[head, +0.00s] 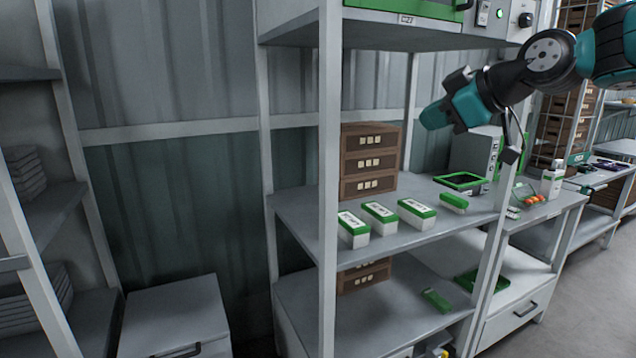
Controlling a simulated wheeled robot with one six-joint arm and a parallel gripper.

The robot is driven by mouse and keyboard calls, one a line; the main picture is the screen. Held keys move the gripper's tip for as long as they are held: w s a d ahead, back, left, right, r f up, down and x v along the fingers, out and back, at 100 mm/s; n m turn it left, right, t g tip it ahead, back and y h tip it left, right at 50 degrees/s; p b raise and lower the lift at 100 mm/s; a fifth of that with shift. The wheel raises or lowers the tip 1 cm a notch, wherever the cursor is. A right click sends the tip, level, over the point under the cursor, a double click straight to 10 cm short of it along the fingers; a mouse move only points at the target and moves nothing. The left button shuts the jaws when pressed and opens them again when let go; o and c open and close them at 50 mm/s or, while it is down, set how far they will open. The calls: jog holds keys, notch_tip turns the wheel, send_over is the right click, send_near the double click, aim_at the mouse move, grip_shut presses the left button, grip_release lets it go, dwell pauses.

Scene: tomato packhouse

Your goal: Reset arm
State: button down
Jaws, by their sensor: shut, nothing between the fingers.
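My gripper (437,114) is in the upper right of the head view, at the end of my dark and teal arm, which reaches in from the right edge. It is shut and empty. It is raised above the middle shelf (300,212), in front of the rack and to the right of the stacked brown crates (369,163). It appears apart from everything around it. The fingertips are small in this view.
Several white boxes with green lids (381,216) stand in a row on the middle shelf. A rack post (329,150) rises left of my gripper. A grey cabinet (174,318) stands lower left. A bench with red tomatoes (535,199) is at the right. Floor shows at far right.

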jog(key=s+a+f+m+g+h, duration=0.1)
jog(key=s+f+m+g, duration=0.1)
jog(key=s+f, duration=0.4)
jog(key=s+a+f+m+g+h, duration=0.1)
jog(key=s+f+g, duration=0.3)
jog(key=s, duration=1.1)
jog(key=s+a+f+m+g+h, duration=0.1)
jog(key=s+a+f+m+g, duration=0.1)
jog(key=s+f, duration=0.6)
jog(key=s+g, duration=0.1)
jog(key=s, duration=0.2)
jog(key=shift+s+a+f+m+g, duration=0.2)
jog(key=shift+a+m+g, duration=0.1)
jog(key=shift+a, duration=0.05)
